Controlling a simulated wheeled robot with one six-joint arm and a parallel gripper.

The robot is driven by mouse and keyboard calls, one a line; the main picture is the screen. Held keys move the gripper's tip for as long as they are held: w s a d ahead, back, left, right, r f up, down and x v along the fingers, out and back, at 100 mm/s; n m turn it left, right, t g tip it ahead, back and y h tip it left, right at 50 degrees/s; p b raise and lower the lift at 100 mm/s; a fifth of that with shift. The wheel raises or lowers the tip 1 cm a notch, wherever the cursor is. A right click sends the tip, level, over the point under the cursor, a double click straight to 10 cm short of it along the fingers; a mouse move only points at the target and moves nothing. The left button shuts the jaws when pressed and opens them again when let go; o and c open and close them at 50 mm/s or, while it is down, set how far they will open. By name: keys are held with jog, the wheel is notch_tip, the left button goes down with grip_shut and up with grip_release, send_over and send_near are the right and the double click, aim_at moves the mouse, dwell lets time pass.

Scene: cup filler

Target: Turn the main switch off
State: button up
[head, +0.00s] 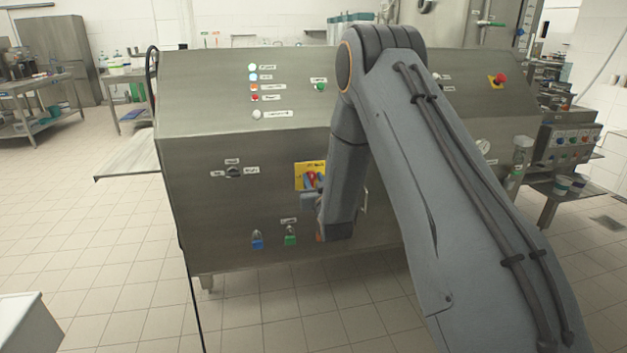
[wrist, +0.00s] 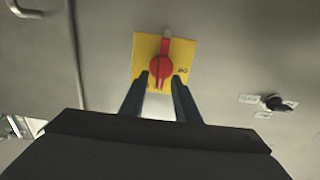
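The main switch is a red rotary knob (wrist: 161,67) on a square yellow plate (wrist: 185,50). A small grey piece sits at the plate's upper edge. In the head view the yellow plate (head: 301,168) and red knob (head: 311,177) are partly covered by my gripper (head: 308,187). My gripper's two dark fingers (wrist: 160,80) are apart, one on each side of the knob's lower part. I cannot tell whether either finger touches it.
A black selector switch (wrist: 273,102) with labels sits right of the plate in the wrist view. Blue (head: 257,240) and green (head: 290,236) padlocks hang lower on the steel cabinet (head: 200,220). A red emergency button (head: 499,78) is at upper right.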

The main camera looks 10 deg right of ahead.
jog(key=shift+c, duration=0.4)
grip_shut()
jog(key=shift+n, duration=0.3)
jog(key=n, duration=0.1)
jog(key=n+b, duration=0.1)
jog(key=n, duration=0.1)
jog(key=shift+a+f+n+b, duration=0.1)
jog(key=shift+a+n+b, duration=0.15)
jog(key=shift+n+b, duration=0.05)
jog(key=n+b, duration=0.1)
jog(key=n, duration=0.2)
jog(key=shift+a+f+n, duration=0.1)
jog(key=shift+a+n, duration=0.05)
jog(key=shift+n, duration=0.15)
jog(key=shift+a+f+n+b, duration=0.15)
jog(key=shift+n+b, duration=0.25)
jog(key=shift+n, duration=1.25)
jog(key=shift+f+n+b, duration=0.15)
jog(key=shift+n+b, duration=0.3)
jog(key=shift+n, duration=1.25)
jog(key=shift+a+f+n+b, duration=0.15)
jog(key=shift+n+b, duration=0.25)
jog(key=shift+n, duration=1.25)
